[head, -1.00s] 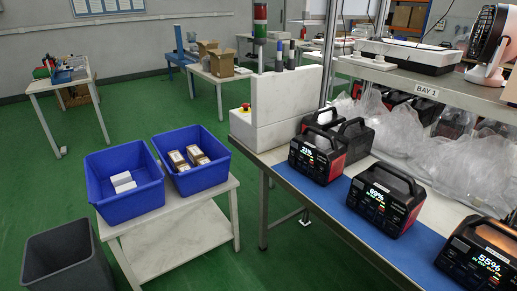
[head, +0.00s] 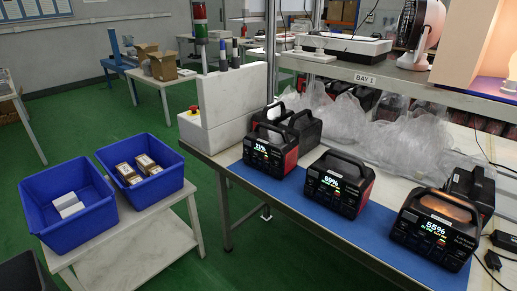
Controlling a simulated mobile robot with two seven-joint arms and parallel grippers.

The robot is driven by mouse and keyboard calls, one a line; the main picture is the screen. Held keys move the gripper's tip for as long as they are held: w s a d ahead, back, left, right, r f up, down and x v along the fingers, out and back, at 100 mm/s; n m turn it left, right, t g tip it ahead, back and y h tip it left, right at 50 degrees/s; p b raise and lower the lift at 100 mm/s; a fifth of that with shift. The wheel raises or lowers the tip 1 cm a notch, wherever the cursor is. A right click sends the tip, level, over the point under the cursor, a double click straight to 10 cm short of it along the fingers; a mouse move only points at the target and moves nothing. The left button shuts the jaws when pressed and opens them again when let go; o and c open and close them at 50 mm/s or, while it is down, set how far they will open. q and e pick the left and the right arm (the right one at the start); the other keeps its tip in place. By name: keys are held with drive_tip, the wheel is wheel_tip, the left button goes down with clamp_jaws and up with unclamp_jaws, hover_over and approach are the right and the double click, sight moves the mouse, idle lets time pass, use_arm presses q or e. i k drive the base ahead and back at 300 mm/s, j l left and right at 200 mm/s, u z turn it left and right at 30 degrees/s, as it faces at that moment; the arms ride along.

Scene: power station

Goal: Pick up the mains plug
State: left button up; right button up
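Small black items show at the right edge of the bench. One is a small black piece with a thin cable (head: 492,260), which may be the mains plug, but it is too small to tell. A black block (head: 504,240) lies just behind it, near the right edge. Neither of my grippers is in view.
Black power stations stand along the blue mat (head: 288,192), reading 21%, 69% (head: 339,184) and 55% (head: 436,227). Plastic bags (head: 400,140) lie behind them. Blue bins (head: 68,205) stand on a side table at left. The green floor between is clear.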

sight(493, 261)
drive_tip(key=z, duration=1.7)
